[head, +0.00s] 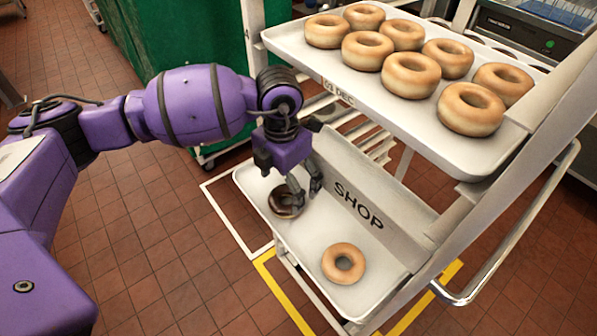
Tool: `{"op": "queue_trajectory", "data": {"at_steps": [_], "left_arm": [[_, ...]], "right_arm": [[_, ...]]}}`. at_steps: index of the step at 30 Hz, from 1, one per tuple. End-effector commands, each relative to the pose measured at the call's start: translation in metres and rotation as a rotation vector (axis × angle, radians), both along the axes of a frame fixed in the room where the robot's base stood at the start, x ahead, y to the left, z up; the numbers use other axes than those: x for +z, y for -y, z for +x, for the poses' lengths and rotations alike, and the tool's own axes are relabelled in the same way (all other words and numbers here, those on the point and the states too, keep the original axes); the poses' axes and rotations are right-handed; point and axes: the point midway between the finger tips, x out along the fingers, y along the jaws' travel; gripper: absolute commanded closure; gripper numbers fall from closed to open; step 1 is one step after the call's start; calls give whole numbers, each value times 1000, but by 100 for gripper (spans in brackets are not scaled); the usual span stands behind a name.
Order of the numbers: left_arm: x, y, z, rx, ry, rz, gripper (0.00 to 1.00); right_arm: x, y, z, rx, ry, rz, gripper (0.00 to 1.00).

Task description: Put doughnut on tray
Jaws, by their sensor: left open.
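My left gripper (301,192) reaches down over the lower white tray (302,249), which has a back panel marked SHOP. A dark-glazed doughnut (285,203) lies at the left end of this tray, right at my fingers, which partly cover it. The fingers are apart; I cannot tell whether they touch the doughnut. A plain doughnut (343,263) lies on the same tray further right. Several plain doughnuts (410,74) sit on the upper white tray (440,139). My right gripper is not in view.
The trays sit in a rack with a pale upright post (548,112) and a metal rail (528,232) on its right. A green bin or cover (165,38) stands behind. The tiled floor (150,260) at left is clear, with white and yellow lines.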

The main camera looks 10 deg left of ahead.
Motion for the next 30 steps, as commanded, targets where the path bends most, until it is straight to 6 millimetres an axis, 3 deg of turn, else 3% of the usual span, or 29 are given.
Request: {"op": "queue_trajectory", "data": {"at_steps": [3, 10, 30], "left_arm": [[22, 0, 0, 0, 1, 0, 14], [50, 0, 0, 0, 1, 0, 14], [54, 0, 1, 1, 1, 0, 14]], "right_arm": [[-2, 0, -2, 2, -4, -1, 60], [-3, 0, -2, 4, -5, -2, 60], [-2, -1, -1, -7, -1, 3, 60]]}}
